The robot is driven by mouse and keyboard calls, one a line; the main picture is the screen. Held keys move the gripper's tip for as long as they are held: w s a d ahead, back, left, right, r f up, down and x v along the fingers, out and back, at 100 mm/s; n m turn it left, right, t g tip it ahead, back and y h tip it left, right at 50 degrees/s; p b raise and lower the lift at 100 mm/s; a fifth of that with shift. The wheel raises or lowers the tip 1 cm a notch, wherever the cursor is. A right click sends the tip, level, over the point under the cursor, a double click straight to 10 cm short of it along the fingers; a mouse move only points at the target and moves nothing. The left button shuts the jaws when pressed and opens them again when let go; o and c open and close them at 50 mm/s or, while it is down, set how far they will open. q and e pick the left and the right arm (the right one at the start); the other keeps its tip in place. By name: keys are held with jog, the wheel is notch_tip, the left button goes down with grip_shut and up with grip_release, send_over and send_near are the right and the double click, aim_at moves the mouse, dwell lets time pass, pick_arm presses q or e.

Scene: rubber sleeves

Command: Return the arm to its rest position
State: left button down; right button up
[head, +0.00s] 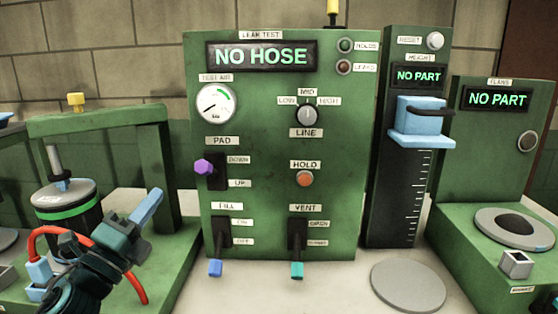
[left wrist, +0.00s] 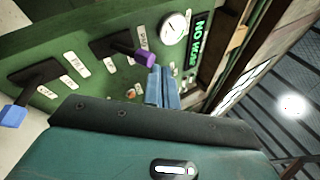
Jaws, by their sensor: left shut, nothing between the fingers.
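My left gripper (head: 150,207) shows at the lower left of the head view, its blue fingers together and empty. It is tilted up to the right, in front of the gap between the green press frame (head: 163,150) and the leak test panel (head: 260,130). In the left wrist view the closed fingers (left wrist: 162,88) appear close to the purple pad knob (left wrist: 147,58); I cannot tell the distance. In the head view nothing is seen touching the fingers. My right gripper is not in view.
The panel reads NO HOSE and carries a blue fill lever (head: 215,268) and a teal vent lever (head: 297,269), both low. A red hose (head: 135,287) loops by my arm. A height gauge (head: 400,150) and a flange station (head: 490,150) stand right, both reading NO PART.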

pick_arm(q)
jog(key=s+a+f+n+g+y, duration=0.1)
jog(key=s+f+n+g+y, duration=0.35)
jog(key=f+n, duration=0.6)
jog(key=s+a+f+n+g+y, duration=0.2)
jog(key=s+f+n+g+y, duration=0.3)
jog(key=f+n, duration=0.5)
jog(key=s+d+f+n+g+h, duration=0.1)
jog(key=s+d+f+n+g, duration=0.2)
jog(key=s+f, duration=0.5)
jog(key=s+d+f+n+g, duration=0.2)
jog(key=s+f+g, duration=0.3)
jog(key=s, duration=0.6)
jog(key=w+d+f+t+h+p, duration=0.1)
jog(key=w+d+f+t+h, duration=0.2)
jog(key=w+d+f+t, duration=0.1)
jog(key=shift+w+d+f+m+t, duration=0.35)
jog(key=shift+w+d+t, duration=0.4)
jog(key=shift+d+t, duration=0.5)
jog(key=shift+a, duration=0.1)
